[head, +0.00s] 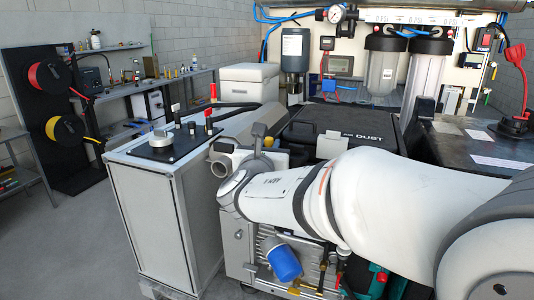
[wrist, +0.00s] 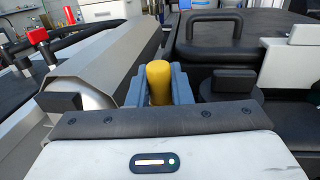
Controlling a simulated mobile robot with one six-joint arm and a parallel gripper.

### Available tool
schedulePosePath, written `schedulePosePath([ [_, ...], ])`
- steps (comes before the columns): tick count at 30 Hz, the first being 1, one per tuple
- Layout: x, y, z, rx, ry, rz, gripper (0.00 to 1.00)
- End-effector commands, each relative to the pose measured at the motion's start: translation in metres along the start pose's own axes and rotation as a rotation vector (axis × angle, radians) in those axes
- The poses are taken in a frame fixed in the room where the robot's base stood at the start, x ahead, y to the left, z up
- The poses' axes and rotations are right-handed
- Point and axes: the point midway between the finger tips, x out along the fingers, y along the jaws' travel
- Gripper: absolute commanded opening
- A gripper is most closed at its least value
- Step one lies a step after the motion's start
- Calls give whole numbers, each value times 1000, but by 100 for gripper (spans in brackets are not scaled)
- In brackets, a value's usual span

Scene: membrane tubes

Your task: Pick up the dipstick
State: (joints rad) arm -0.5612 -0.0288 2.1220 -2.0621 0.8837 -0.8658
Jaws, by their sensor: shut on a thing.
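My gripper (wrist: 158,82) shows in the wrist view with its two blue-grey fingers closed on either side of a yellow cylindrical grip, which I take to be the handle of the dipstick (wrist: 159,78). The rounded top of the handle stands up between the fingers. Its lower part is hidden behind the dark front edge of my wrist, so I cannot tell whether the dipstick is seated or lifted. In the head view my white arm reaches left over the machine.
A dark case marked DUST (head: 355,137) lies close by, its handle (wrist: 214,17) showing in the wrist view. A grey cabinet (head: 147,205) with knobs stands left of my wrist. A blue canister (head: 284,263) sits low in front. Open floor (head: 55,245) lies at far left.

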Motion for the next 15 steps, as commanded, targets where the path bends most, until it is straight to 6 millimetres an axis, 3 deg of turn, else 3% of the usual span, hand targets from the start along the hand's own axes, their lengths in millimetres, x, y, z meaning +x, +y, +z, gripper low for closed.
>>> schedulePosePath([
  [15, 0, 0, 99, 6, -3, -1, 0],
])
